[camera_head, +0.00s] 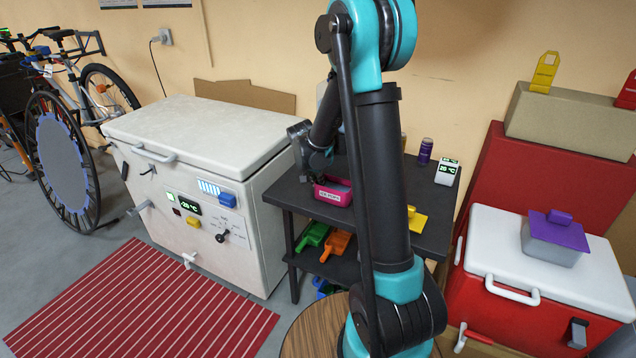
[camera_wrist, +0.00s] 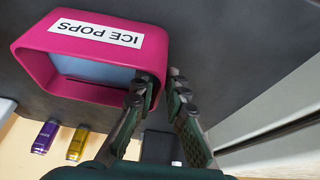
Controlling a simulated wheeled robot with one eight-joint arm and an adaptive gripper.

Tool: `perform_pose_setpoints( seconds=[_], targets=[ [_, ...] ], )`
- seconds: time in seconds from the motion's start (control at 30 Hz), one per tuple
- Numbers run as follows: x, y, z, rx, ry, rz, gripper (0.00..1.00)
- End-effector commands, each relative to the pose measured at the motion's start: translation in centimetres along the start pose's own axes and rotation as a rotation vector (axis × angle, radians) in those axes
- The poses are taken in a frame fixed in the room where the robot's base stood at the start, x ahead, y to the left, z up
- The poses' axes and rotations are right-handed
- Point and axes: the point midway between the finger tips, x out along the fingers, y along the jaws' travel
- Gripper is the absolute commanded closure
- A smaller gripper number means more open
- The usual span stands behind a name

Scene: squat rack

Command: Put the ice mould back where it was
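The ice mould (camera_head: 333,193) is a pink tray with a white ICE POPS label and a pale blue inside. It is at the left end of the dark table; whether it touches the top is unclear. In the wrist view the mould (camera_wrist: 95,52) fills the upper left, its label upside down. My gripper (camera_head: 312,172) is at its far left end in the head view. In the wrist view my gripper's fingers (camera_wrist: 161,82) are close together, one on each side of the mould's end wall, and look shut on it. The contact itself is partly hidden.
The white chest freezer (camera_head: 185,130), lid closed, stands left of the table (camera_head: 433,228). A purple can (camera_head: 425,151) and a white display box (camera_head: 447,172) stand at the table's back. A red cooler (camera_head: 545,260) with a purple-lidded box (camera_head: 556,238) is right. A striped mat (camera_head: 140,305) lies in front.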

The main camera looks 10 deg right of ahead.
Motion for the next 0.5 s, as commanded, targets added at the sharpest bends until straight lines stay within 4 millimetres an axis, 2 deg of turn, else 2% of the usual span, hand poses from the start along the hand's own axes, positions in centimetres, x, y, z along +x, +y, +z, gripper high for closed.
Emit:
perform_pose_setpoints(
  seconds=[0.07, 0.37, 0.5],
  targets=[
    [-0.01, 0.01, 0.00, 0.000, 0.000, 0.000, 0.74],
    [-0.10, 0.02, -0.03, 0.000, 0.000, 0.000, 0.74],
    [-0.94, -0.01, -0.11, -0.001, 0.000, 0.000, 0.74]
  ],
)
